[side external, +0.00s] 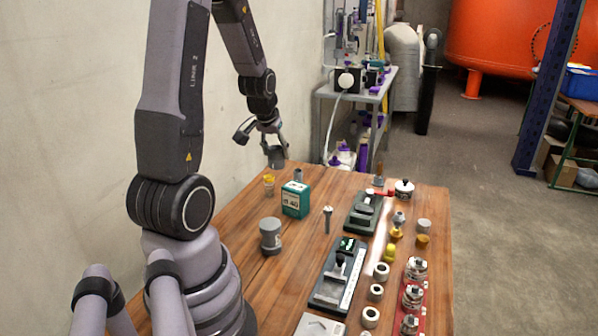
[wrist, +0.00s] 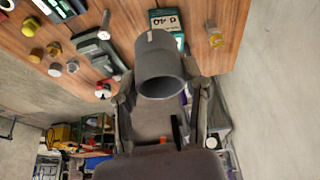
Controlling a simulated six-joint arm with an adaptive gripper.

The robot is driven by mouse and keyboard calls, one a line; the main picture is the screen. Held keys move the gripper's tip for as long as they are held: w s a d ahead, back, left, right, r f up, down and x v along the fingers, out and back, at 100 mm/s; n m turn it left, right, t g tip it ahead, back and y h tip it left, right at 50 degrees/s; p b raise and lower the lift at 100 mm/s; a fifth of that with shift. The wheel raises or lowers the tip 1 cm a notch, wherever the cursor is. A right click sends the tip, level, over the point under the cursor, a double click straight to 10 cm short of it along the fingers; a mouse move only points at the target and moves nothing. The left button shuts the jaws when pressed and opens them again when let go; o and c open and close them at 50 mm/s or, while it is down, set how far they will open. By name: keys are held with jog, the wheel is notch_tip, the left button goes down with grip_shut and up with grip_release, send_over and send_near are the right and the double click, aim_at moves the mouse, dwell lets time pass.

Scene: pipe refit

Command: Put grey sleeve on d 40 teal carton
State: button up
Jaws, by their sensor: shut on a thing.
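My gripper (side external: 272,141) is in the air above the far left edge of the table, shut on the grey sleeve (side external: 276,158). In the wrist view the sleeve (wrist: 160,68) is a dark grey hollow tube between the two fingers, its open end facing the camera. The teal carton (side external: 295,199), marked d 40, stands upright on the table, below the sleeve and nearer the arm's base in the side view. In the wrist view the carton (wrist: 166,17) shows behind the sleeve, partly hidden by it. The sleeve is apart from the carton.
A yellow-topped small part (side external: 269,181) and a small grey fitting (side external: 298,175) stand close to the carton. A grey capped cylinder (side external: 270,236) stands nearer my base. Dark fixtures (side external: 363,212) and several fittings fill the right side. A wall borders the table's left.

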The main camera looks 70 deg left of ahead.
jog(key=w+a+f, duration=0.8)
jog(key=a+f, duration=0.1)
jog(key=shift+w, duration=0.4)
jog(key=shift+w+a+f, duration=0.2)
jog(key=shift+f, duration=1.65)
jog(key=shift+f, duration=0.1)
jog(key=o, duration=0.9)
jog(key=shift+o, duration=0.2)
